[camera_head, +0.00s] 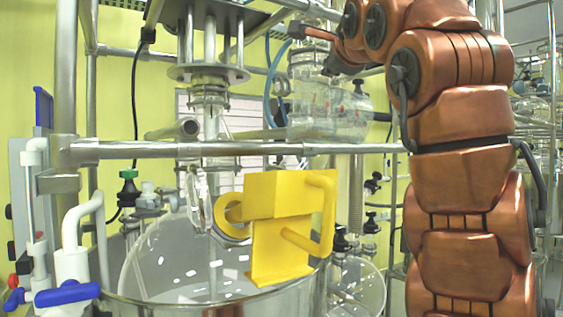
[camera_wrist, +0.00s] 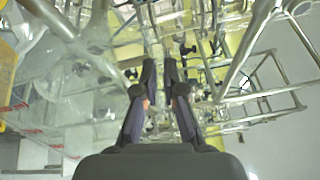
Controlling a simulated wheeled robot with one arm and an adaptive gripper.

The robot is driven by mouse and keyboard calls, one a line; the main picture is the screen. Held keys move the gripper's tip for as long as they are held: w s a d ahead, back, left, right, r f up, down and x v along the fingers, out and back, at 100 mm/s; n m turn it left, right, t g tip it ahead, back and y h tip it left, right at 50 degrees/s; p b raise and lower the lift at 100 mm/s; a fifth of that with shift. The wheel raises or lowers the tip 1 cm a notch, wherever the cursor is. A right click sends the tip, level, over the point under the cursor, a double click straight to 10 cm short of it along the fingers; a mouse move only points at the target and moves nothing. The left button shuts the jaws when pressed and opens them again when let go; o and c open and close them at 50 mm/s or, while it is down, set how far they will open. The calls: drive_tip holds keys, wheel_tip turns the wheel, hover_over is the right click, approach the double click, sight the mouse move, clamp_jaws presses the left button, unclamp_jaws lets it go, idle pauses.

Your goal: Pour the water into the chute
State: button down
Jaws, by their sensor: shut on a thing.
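A yellow box-like piece with a side handle and a round ring, which may be the chute (camera_head: 280,230), sits over the rim of a large open metal vessel (camera_head: 210,306). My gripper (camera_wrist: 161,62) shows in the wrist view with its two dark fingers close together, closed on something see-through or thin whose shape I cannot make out. In the head view the arm rises at the right and bends left at the top. The gripper is not clear there. I cannot make out any water or a container holding it.
A horizontal steel rail (camera_head: 260,149) crosses above the vessel. A steel flange and shaft (camera_head: 208,73) hang over it. A glass reactor (camera_head: 325,108) stands behind, with hoses and valves. White piping with a blue-handled valve (camera_head: 66,293) is at lower left.

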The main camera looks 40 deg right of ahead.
drive_tip(key=shift+s+d+f, duration=0.1)
drive_tip(key=shift+s+d, duration=0.1)
drive_tip(key=shift+d, duration=0.15)
drive_tip(key=shift+s+d+f+m+b, duration=0.35)
drive_tip(key=shift+d+f+m+b, duration=0.1)
drive_tip(key=shift+d, duration=0.2)
drive_tip(key=shift+s+d+f+m+b, duration=0.35)
drive_tip(key=shift+d+m, duration=0.1)
drive_tip(key=shift+d, duration=0.2)
drive_tip(key=shift+s+d+f+m+b, duration=0.4)
drive_tip(key=shift+d+f+m+b, duration=0.25)
drive_tip(key=shift+f+m+b, duration=0.15)
drive_tip(key=shift+s+d+f+m+b, duration=0.2)
drive_tip(key=shift+d+f+m+b, duration=0.25)
drive_tip(key=shift+f, duration=0.1)
drive_tip(key=shift+s+d+f+m+b, duration=0.2)
drive_tip(key=shift+d+f+m+b, duration=0.25)
drive_tip(key=shift+f, duration=0.1)
drive_tip(key=s+d+f+m, duration=0.4)
drive_tip(key=d+f+m, duration=0.4)
drive_tip(key=f+m, duration=0.2)
drive_tip(key=shift+d+f+m+h, duration=0.25)
drive_tip(key=shift+f+m+h, duration=0.1)
drive_tip(key=shift+m, duration=0.15)
